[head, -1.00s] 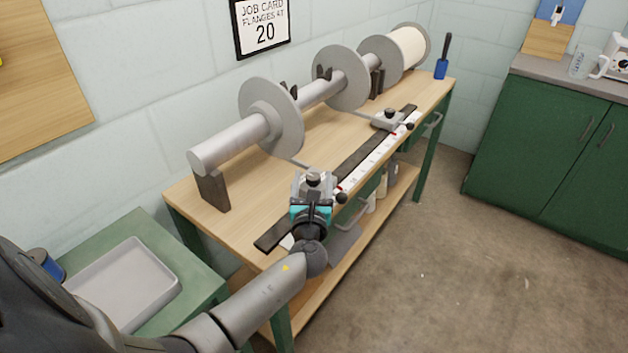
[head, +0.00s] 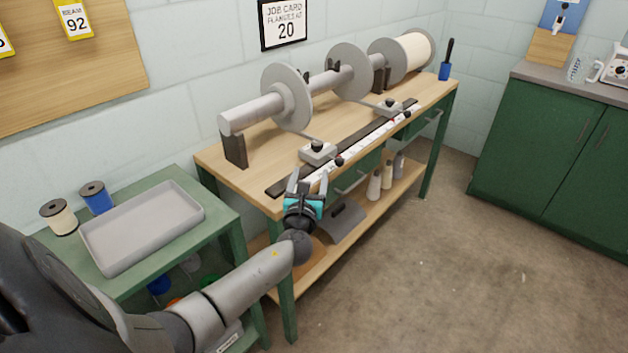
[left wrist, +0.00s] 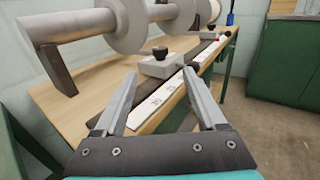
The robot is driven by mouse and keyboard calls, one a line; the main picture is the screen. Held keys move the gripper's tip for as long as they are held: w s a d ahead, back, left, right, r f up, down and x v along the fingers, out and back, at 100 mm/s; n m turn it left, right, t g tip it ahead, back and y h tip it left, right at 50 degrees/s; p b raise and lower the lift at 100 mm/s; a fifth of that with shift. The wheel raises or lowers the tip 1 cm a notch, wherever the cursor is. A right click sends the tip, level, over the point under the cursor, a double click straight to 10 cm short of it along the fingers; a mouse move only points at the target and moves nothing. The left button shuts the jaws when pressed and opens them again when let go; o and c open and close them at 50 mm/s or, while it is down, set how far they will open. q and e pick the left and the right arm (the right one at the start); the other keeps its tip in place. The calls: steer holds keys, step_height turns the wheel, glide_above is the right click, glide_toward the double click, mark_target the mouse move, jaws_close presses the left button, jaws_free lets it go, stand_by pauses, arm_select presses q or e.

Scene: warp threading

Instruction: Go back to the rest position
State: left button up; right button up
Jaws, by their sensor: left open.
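My left gripper (head: 304,190) is open and empty in the head view. It stands off the near end of the wooden bench (head: 240,180), close to its front edge. In the left wrist view its two fingers (left wrist: 165,100) are spread, with nothing between them but the view of the scale (left wrist: 165,106) and bench beyond. The near sliding block (head: 317,152) with its dark knob sits on the black rail (head: 290,184), beyond the fingertips and apart from them. My right gripper is in neither view.
A shaft with grey flanges (head: 288,98) stands on the bench. A second block (head: 388,107) sits farther along the rail. A green side table (head: 150,190) holds a grey tray (head: 190,217) and two spools. Green cabinets (head: 545,150) stand right. The floor (head: 450,270) between is clear.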

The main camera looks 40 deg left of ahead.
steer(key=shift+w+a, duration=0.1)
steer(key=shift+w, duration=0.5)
